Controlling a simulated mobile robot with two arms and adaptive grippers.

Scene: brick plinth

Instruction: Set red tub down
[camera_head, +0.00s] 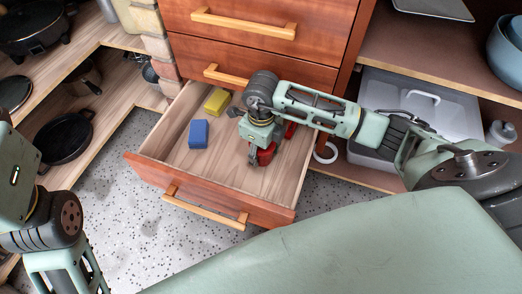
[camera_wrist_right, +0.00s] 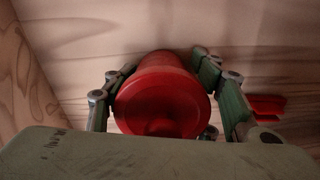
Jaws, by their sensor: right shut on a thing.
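The red tub (camera_wrist_right: 160,95) sits between the two fingers of my right gripper (camera_wrist_right: 165,110) in the right wrist view. In the head view the red tub (camera_head: 266,154) shows partly below my right gripper (camera_head: 262,148), inside the open drawer (camera_head: 228,180). The fingers are shut on its sides. Whether its base touches the drawer floor I cannot tell. My left arm comes in at the lower left of the head view, but its fingertips are not in view.
A blue block (camera_head: 198,134) and a yellow block (camera_head: 217,100) lie in the drawer to the left. Another red thing (camera_wrist_right: 267,107) lies right of the gripper in the wrist view. The drawer's front and side walls stand close around.

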